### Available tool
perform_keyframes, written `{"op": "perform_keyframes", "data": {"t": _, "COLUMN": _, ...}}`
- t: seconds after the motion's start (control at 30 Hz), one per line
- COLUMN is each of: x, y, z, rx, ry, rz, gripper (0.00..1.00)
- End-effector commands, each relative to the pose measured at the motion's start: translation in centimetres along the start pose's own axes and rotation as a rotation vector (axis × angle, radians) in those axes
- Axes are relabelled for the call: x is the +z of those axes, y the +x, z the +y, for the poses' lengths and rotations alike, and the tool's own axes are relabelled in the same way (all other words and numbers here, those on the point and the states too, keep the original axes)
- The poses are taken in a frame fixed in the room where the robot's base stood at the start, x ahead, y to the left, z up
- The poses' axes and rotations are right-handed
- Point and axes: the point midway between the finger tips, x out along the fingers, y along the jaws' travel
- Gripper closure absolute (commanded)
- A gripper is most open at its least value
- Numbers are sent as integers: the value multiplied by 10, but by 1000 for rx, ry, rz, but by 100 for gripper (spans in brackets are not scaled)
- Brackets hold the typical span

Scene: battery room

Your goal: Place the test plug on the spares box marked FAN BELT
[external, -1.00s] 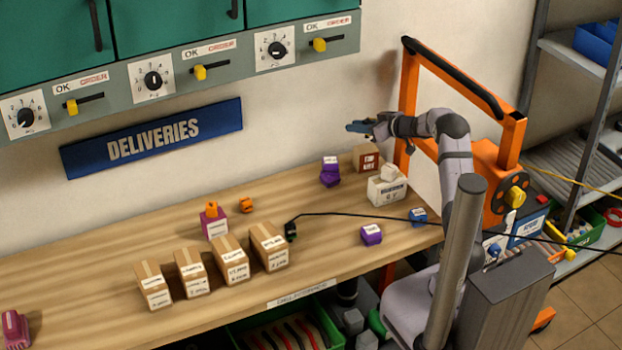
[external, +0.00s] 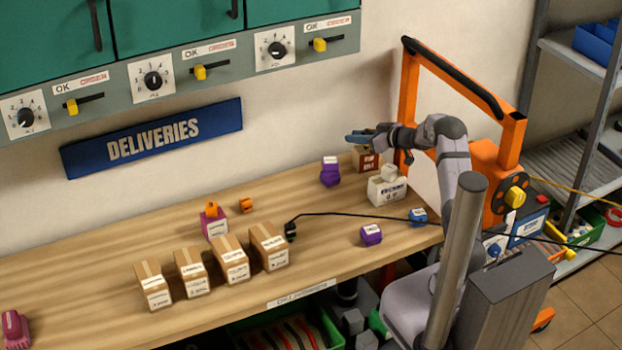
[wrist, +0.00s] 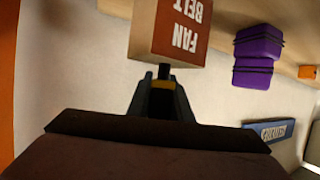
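The FAN BELT box (external: 368,160) is a brown carton with a red-brown label at the back right of the bench. It shows upside down at the top of the wrist view (wrist: 163,34). My gripper (external: 354,137) points left, just above this box in the external view. In the wrist view my gripper (wrist: 163,76) has a small dark piece with a yellow band between its fingers. It looks like the test plug (wrist: 163,85), mostly hidden by the fingers. The piece appears apart from the box.
Purple boxes (external: 330,172) stand stacked left of the FAN BELT box, and a white box (external: 387,191) stands in front. A black plug (external: 291,230) on a cable lies near several cartons (external: 231,260). An orange frame (external: 409,95) rises close to my arm.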

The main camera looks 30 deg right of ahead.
Motion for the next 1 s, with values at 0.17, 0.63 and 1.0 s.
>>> {"op": "perform_keyframes", "data": {"t": 0.17, "x": 0, "y": 0, "z": 0, "rx": 0, "ry": 0, "rz": 0, "gripper": 63}}
{"op": "perform_keyframes", "data": {"t": 0.63, "x": -3, "y": -5, "z": 1, "rx": 2, "ry": 0, "rz": 1, "gripper": 63}}
{"op": "perform_keyframes", "data": {"t": 1.0, "x": -1, "y": -52, "z": 1, "rx": 3, "ry": 0, "rz": 1, "gripper": 63}}
